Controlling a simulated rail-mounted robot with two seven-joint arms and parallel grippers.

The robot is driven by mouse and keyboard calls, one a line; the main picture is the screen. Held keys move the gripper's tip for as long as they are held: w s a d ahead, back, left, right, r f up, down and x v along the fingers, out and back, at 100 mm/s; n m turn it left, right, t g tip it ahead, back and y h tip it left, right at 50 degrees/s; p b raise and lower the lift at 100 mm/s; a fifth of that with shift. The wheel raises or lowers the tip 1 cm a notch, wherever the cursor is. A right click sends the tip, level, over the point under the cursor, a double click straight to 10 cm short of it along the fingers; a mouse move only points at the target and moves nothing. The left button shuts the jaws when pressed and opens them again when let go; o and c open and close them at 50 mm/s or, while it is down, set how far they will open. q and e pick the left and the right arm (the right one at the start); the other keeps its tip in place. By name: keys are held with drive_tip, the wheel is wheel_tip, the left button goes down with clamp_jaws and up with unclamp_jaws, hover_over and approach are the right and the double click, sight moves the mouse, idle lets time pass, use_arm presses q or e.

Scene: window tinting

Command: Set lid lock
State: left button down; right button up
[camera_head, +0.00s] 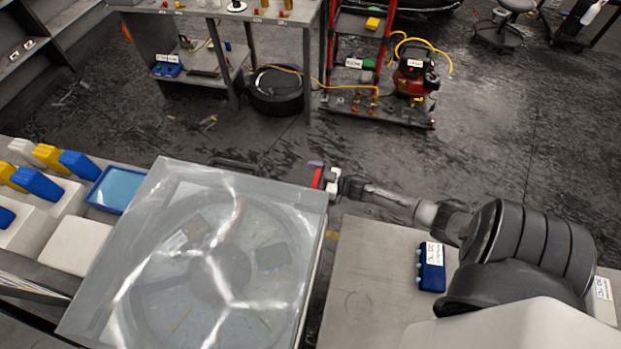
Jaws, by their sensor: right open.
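A transparent lid (245,195) covers a large box-like machine whose round inside shows blurred through it. The lid looks closed or nearly so; I cannot tell whether it is fully down. My right gripper (325,178) is open at the lid's far right corner. A small red part with a purple end (317,176) is there, beside or between the fingers; I cannot tell whether they touch it. The lock itself is not clearly made out. My left gripper is not in view.
A blue tray (117,190) and several blue, yellow and white bottles stand left of the machine. A dark blue block (432,268) lies on the grey bench (365,265) under my right arm. Beyond, the floor is open, with a workbench (270,14) and red cart (385,105).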

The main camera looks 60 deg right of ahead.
drive_tip(key=shift+c, duration=0.3)
drive_tip(key=c, duration=0.9)
drive_tip(key=shift+o, duration=0.2)
drive_tip(key=shift+w+f+n+y+b, duration=0.1)
drive_tip(key=shift+n+y+b, duration=0.35)
drive_tip(key=shift+y, duration=0.15)
drive_tip(key=n+g+y+b, duration=0.2)
drive_tip(key=y+b, duration=0.1)
drive_tip(key=shift+w+a+f+n+y, duration=0.1)
drive_tip(key=shift+w+a+n+y, duration=0.15)
drive_tip(key=shift+a+y, duration=0.1)
drive_tip(key=shift+a+r+n+g+y+b, duration=0.25)
drive_tip(key=shift+n+g+y+b, duration=0.15)
drive_tip(key=shift+n+g+y, duration=0.3)
drive_tip(key=o, duration=0.9)
